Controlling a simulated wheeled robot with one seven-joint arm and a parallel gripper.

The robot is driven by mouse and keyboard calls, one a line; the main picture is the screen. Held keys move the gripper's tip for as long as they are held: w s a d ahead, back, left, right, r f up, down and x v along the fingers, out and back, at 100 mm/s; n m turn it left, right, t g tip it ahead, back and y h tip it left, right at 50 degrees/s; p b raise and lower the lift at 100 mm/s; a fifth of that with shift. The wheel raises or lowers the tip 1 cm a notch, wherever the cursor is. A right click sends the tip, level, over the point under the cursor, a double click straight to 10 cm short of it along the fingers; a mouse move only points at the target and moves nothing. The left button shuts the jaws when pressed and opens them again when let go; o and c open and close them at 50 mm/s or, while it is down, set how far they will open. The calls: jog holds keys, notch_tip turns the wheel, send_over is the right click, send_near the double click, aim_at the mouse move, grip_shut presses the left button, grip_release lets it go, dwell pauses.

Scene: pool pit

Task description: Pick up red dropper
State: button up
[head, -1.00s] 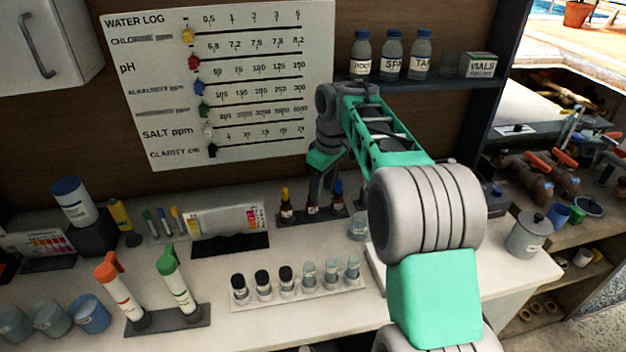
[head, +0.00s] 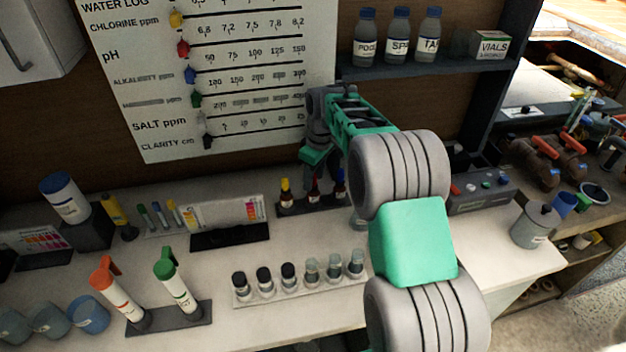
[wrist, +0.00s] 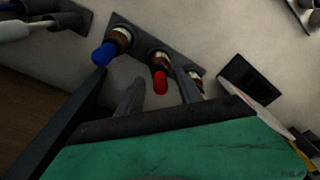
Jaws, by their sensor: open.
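The red dropper (wrist: 160,82) has a red bulb on a brown bottle and stands in the middle of a dark rack, between the blue dropper (wrist: 105,53) and a third bottle (wrist: 197,82) partly hidden by my right finger. In the head view the red dropper (head: 314,191) shows between the yellow dropper (head: 286,190) and the blue one, partly covered by my gripper. My gripper (wrist: 140,72) is open and empty above the rack. In the wrist view the red bulb lies between the fingers, closer to the right one. The left fingertip is close to the blue bulb.
The rack (head: 290,210) stands at the back of the white counter. A colour chart stand (head: 228,210) is to its left, and a row of vials (head: 300,275) is in front. A grey control box (head: 482,192) is to the right. Bottles (head: 397,40) stand on a shelf above.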

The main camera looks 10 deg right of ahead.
jog(key=shift+f, duration=0.15)
jog(key=shift+c, duration=0.3)
jog(key=c, duration=0.7)
